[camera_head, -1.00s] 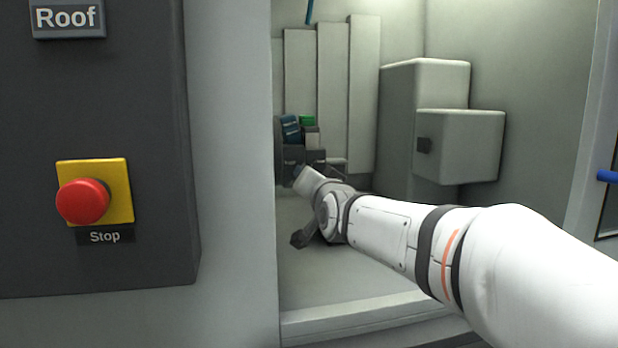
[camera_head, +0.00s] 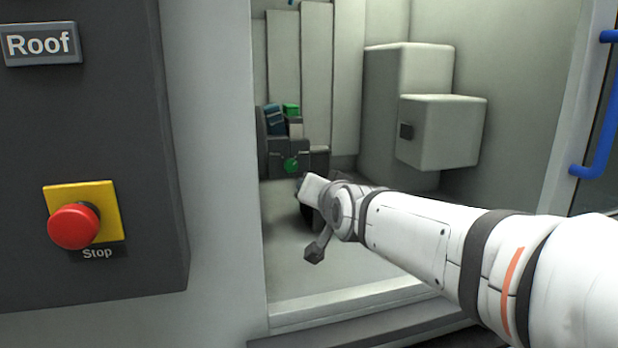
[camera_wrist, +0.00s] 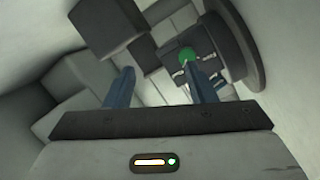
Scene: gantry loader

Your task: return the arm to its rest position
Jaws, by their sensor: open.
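My arm reaches from the lower right through the opening of a grey enclosure in the head view, with its wrist just inside the opening. Beyond the fingers is a dark fixture (camera_wrist: 222,50) with a green round part (camera_wrist: 187,56). The same dark fixture (camera_head: 310,163) with the green round part (camera_head: 291,165) stands at the back of the enclosure, apart from my wrist.
A dark panel with a red stop button (camera_head: 73,226) and a Roof label (camera_head: 40,44) stands left of the opening. Pale boxes (camera_head: 440,135) stand at the back right inside. A blue handle (camera_head: 603,130) is on the right. The enclosure floor (camera_head: 290,230) is clear near the sill (camera_head: 350,305).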

